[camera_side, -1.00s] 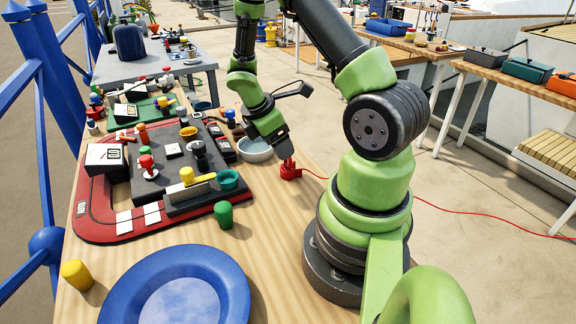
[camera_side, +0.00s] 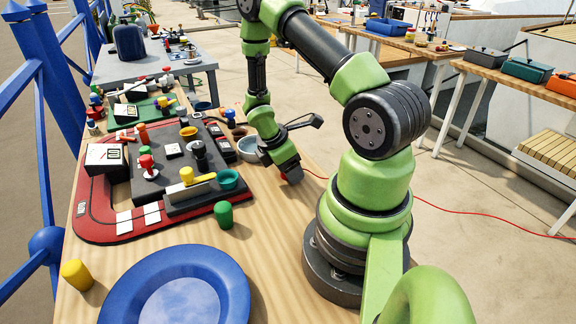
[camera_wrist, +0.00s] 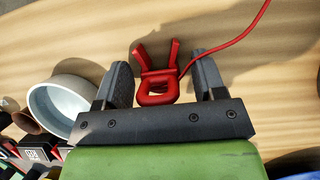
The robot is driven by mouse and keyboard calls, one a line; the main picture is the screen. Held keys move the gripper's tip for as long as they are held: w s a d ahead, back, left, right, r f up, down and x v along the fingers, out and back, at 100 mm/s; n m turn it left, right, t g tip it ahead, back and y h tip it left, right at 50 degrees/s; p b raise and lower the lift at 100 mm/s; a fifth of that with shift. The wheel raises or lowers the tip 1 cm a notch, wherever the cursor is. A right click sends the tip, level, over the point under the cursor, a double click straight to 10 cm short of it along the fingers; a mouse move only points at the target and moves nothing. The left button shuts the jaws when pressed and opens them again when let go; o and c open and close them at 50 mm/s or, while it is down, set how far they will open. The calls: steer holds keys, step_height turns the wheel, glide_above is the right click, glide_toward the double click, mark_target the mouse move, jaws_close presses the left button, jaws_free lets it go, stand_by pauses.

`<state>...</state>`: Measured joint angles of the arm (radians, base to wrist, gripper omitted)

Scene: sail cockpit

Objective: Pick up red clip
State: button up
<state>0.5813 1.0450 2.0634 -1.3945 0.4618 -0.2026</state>
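The red clip (camera_wrist: 157,82) lies on the wooden table in the wrist view, its two prongs pointing away from my gripper and its looped part nearer to it. A thin red cord runs from it to the upper right. My gripper (camera_wrist: 163,78) is open, with one dark finger on each side of the clip and a visible gap on both sides. In the side view my gripper (camera_side: 286,167) is low at the table and hides most of the clip.
A white bowl (camera_wrist: 63,103) stands close to the left finger; it also shows in the side view (camera_side: 250,149). A red board-game tray (camera_side: 98,233) with several coloured pieces lies to the left. A blue plate (camera_side: 123,300) is at the front.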

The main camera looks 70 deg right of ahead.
steer(key=c, duration=0.7)
steer(key=shift+r, duration=0.15)
